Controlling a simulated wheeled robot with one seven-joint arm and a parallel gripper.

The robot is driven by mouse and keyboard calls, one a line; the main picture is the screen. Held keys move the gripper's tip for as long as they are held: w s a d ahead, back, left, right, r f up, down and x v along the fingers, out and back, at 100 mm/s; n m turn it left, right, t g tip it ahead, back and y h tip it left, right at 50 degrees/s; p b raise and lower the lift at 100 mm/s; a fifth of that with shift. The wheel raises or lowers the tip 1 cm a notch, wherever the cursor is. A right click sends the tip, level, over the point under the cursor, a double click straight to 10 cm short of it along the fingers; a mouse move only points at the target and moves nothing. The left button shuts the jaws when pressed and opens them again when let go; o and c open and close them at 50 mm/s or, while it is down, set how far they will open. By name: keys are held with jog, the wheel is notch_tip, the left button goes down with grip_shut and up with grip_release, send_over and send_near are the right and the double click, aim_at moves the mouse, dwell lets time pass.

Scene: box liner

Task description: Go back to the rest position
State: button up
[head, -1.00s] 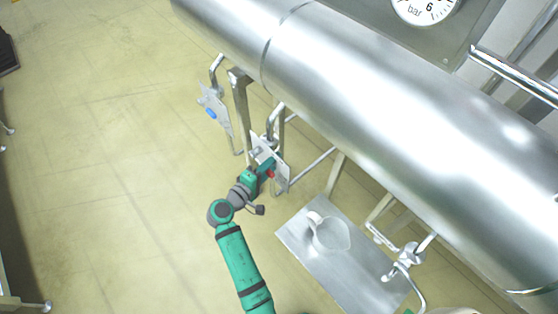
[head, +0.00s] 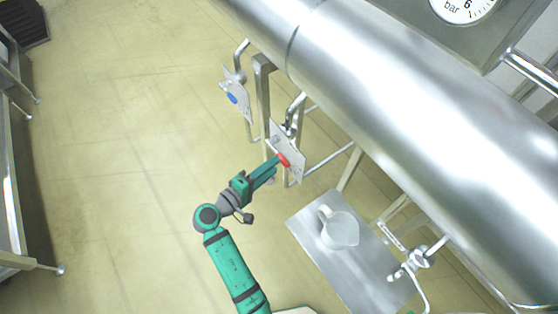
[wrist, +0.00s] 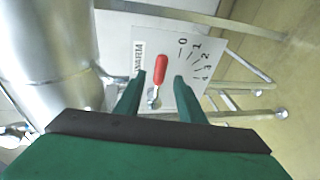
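My green gripper (head: 272,166) is in front of a light panel beneath the large steel cylinder. Its fingertips are close to a red-handled lever (head: 284,160) on that panel; the head view does not show clearly whether they touch. In the wrist view, my gripper (wrist: 160,78) has its two fingers apart with nothing held.
The steel cylinder (head: 410,120) fills the upper right. A second panel with a blue mark (head: 232,98) hangs left of the first. A pale jug (head: 340,230) stands on a metal plate (head: 355,285) at lower right. The floor (head: 130,120) on the left is open.

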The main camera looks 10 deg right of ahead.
jog(key=shift+s+a+r, duration=0.1)
jog(key=shift+s+a, duration=0.15)
jog(key=shift+a, duration=0.1)
dwell(0.4)
jog(key=s+a+f+t+y, duration=0.1)
jog(key=s+a+f+y, duration=0.1)
jog(key=s+f+y, duration=0.5)
jog(key=s+a+f+t+y, duration=0.1)
jog(key=s+a+f+y, duration=0.15)
jog(key=s+f, duration=0.4)
jog(key=s+r+m+t+y, duration=0.3)
jog(key=s+r+m, duration=0.4)
jog(key=s+r, duration=1)
notch_tip(320, 180, up, 2)
jog(key=shift+s+a+r+t, duration=0.15)
jog(key=shift+s+t, duration=0.2)
jog(key=shift+t, duration=0.25)
